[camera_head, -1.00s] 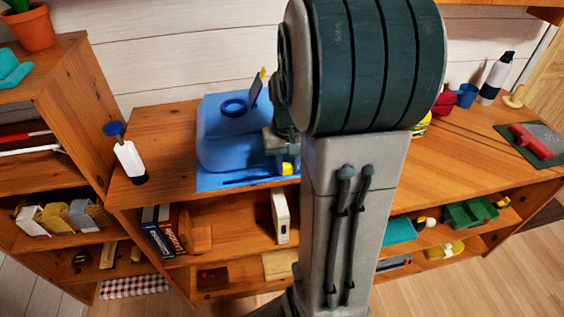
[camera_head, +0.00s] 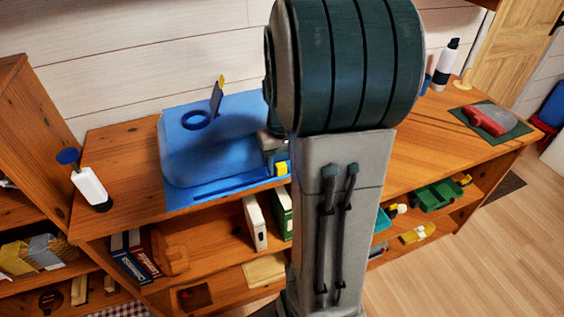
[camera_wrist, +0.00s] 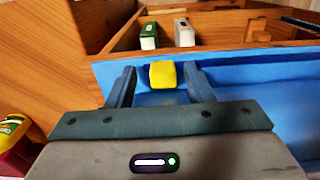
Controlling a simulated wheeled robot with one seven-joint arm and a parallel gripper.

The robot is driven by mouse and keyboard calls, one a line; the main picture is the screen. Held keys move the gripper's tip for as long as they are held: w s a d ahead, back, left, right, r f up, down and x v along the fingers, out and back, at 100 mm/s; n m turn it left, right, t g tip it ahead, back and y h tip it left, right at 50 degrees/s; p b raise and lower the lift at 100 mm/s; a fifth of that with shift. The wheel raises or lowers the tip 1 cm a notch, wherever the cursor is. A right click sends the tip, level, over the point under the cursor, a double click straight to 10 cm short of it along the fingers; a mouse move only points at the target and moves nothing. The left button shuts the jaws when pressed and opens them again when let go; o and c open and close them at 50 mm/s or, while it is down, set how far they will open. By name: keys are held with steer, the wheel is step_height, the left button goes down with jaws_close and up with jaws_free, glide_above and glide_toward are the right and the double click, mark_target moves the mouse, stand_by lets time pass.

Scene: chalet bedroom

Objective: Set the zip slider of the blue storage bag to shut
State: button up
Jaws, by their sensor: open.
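The blue storage bag (camera_head: 212,152) lies on the wooden dresser top in the head view, left of my arm. Its front strip fills the middle of the wrist view (camera_wrist: 235,78). The yellow zip slider (camera_head: 281,168) is at the bag's front edge, at the right end of the visible part. In the wrist view the slider (camera_wrist: 162,75) lies between the two fingers of my gripper (camera_wrist: 160,82). The gripper is open, and a gap shows on each side of the slider. My arm hides the bag's right end in the head view.
A white bottle with a blue top (camera_head: 90,186) stands left of the bag. A blue ring (camera_head: 196,120) lies on the bag, with a dark upright piece behind. A red-handled tool (camera_head: 484,121) lies on a mat at right. Open shelves below hold books and boxes.

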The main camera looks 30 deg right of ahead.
steer(key=shift+r, duration=0.1)
step_height(320, 180, up, 14)
steer(key=shift+f, duration=0.2)
stand_by(0.3)
stand_by(0.5)
steer(key=s+a+f+n+t, duration=0.1)
steer(key=s+a+f, duration=0.2)
steer(key=s+a, duration=0.2)
steer(key=s+a+f+n+t, duration=0.1)
steer(key=s+a+f, duration=0.3)
steer(key=a, duration=0.6)
steer(key=shift+s+t, duration=0.4)
steer(key=shift+s, duration=0.1)
steer(key=shift+r, duration=0.1)
